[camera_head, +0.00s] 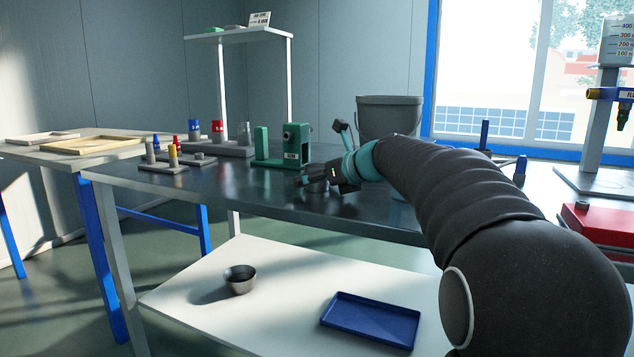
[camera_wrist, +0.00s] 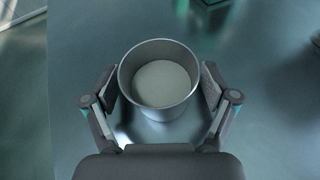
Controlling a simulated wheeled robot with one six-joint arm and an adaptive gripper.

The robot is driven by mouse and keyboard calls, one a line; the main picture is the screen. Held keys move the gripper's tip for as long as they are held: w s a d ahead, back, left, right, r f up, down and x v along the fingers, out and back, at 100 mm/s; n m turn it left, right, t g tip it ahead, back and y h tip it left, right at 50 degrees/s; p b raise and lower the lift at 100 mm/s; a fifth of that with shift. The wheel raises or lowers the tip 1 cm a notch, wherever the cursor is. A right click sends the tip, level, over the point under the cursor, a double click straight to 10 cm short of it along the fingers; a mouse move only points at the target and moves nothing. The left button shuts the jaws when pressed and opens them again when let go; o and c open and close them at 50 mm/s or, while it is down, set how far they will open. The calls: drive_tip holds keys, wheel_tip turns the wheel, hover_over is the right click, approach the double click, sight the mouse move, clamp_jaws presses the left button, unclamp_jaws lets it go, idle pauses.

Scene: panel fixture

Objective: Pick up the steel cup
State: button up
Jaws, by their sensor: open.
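The steel cup (camera_wrist: 160,118) is upright on the dark tabletop, seen from above in the wrist view with its round rim and pale inner bottom. My gripper (camera_wrist: 160,88) is open, with one finger on each side of the cup. The pads are very close to its wall; I cannot tell whether either touches. In the head view my gripper (camera_head: 310,178) is low over the table, and the cup (camera_head: 316,187) shows partly hidden behind its fingers.
A green fixture (camera_head: 297,148) and a grey bucket (camera_head: 390,116) stand behind my gripper. Pegged blocks (camera_head: 165,166) and a rack with cups (camera_head: 225,149) are to the left. A metal bowl (camera_head: 240,279) and blue tray (camera_head: 370,318) lie on the lower shelf.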

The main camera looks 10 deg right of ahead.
drive_tip(key=c, duration=1.4)
drive_tip(key=shift+o, duration=0.2)
drive_tip(key=shift+r, duration=0.25)
